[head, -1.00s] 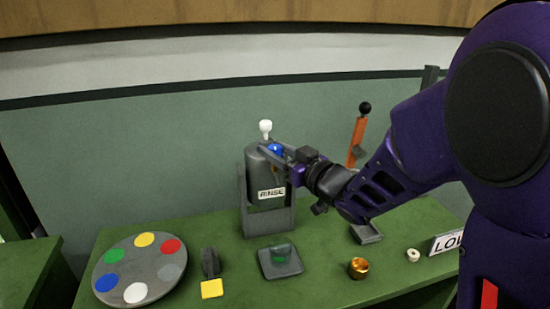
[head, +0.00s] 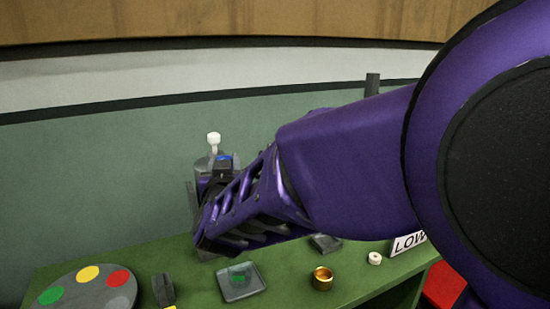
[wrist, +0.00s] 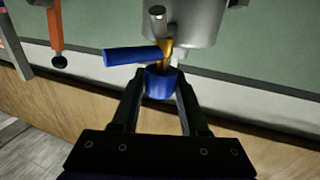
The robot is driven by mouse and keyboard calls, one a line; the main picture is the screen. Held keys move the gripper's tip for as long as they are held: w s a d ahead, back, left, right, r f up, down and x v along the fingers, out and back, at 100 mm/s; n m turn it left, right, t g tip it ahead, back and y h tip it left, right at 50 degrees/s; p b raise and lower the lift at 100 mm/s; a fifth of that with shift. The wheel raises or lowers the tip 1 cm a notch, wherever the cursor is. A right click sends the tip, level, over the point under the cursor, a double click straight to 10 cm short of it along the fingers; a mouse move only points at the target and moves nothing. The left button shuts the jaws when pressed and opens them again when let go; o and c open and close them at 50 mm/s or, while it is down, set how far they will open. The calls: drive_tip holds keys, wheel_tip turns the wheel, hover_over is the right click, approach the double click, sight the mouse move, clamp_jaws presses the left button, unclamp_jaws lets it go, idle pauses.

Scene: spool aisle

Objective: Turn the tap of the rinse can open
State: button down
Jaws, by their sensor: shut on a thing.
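The grey rinse can (head: 201,163) stands on the bench in the head view, mostly hidden behind my arm; its white top knob (head: 214,139) shows. In the wrist view, which is upside down, the can (wrist: 190,22) is at the top. Its tap has a brass body (wrist: 167,49), a blue lever (wrist: 130,56) pointing left in the picture, and a blue round knob (wrist: 162,84). My gripper (wrist: 161,74) has a finger on each side of the blue knob and is shut on it. The head view shows little of this contact.
An orange lever with a black ball (wrist: 56,35) shows in the wrist view.

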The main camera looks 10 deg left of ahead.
drive_tip(key=m+h+p, duration=0.2)
drive_tip(key=h, duration=0.1)
drive_tip(key=shift+a+r+t, duration=0.15)
drive_tip(key=shift+r+t, duration=0.05)
drive_tip(key=shift+t, duration=0.1)
drive_tip(key=shift+m+h+p, duration=1.05)
drive_tip(key=shift+m+h, duration=0.15)
drive_tip(key=shift+h, duration=0.7)
drive_tip(key=shift+f+h, duration=0.1)
drive_tip(key=shift+h, duration=0.2)
drive_tip(key=shift+c, duration=2.1)
unclamp_jaws()
drive_tip(key=shift+f, duration=0.1)
drive_tip(key=s+a, duration=0.2)
drive_tip(key=s, duration=1.5)
drive_tip(key=shift+a, duration=0.2)
